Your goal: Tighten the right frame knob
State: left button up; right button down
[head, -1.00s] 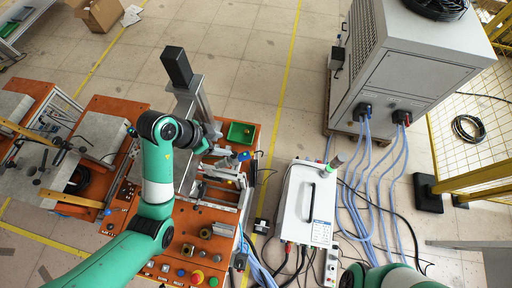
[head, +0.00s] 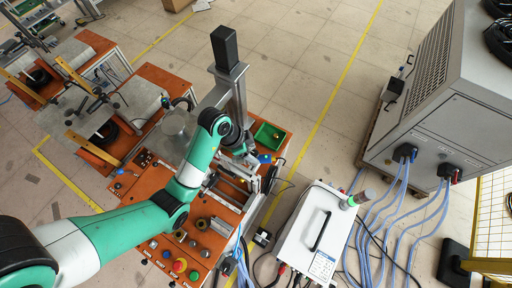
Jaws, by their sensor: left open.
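My left arm reaches in from the left over the orange workbench (head: 222,222). My left gripper (head: 246,153) is at the heater frame (head: 240,100), low beside its grey upright post. The jaws are open, but the fingertips are small and partly covered by my wrist. The right frame knob cannot be picked out; the part of the frame near the gripper is partly hidden by my arm. I cannot tell whether the gripper touches anything. My right gripper is out of view.
A green tray (head: 281,141) sits at the bench's far right corner. Buttons, including a red one (head: 179,266), line the near edge. A white power box (head: 291,236) and a grey chiller (head: 440,110) with blue hoses stand to the right. Open floor lies behind.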

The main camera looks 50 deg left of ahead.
pick_arm(q)
grip_shut()
dwell(0.4)
